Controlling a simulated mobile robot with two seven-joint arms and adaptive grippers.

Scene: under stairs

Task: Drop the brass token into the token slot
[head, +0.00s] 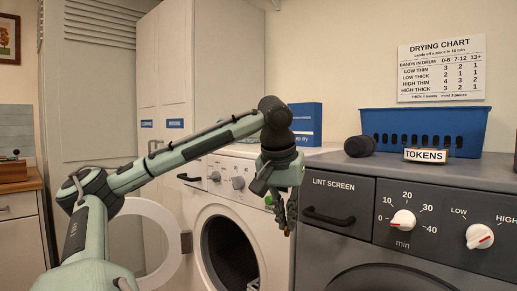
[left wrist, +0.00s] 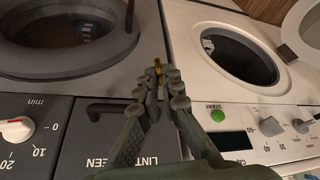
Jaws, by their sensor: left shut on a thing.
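The brass token (left wrist: 158,63) shows as a small yellow piece between the fingertips of my left gripper (left wrist: 158,76) in the left wrist view. The fingers are closed on it. In the head view my left gripper (head: 285,217) points down in front of the gap between the white washer and the dark dryer, left of the lint screen handle. The token cannot be made out there. A white TOKENS sign (head: 426,155) stands on the dryer's top edge. I cannot make out the token slot in either view. My right gripper is not in view.
The dark dryer (head: 345,195) has a lint screen handle (head: 328,216) and white dials. The white washer (head: 251,222) has its round door open to the left. A blue basket (head: 470,130), a dark cylinder (head: 360,146) and a blue box (head: 306,122) stand on top.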

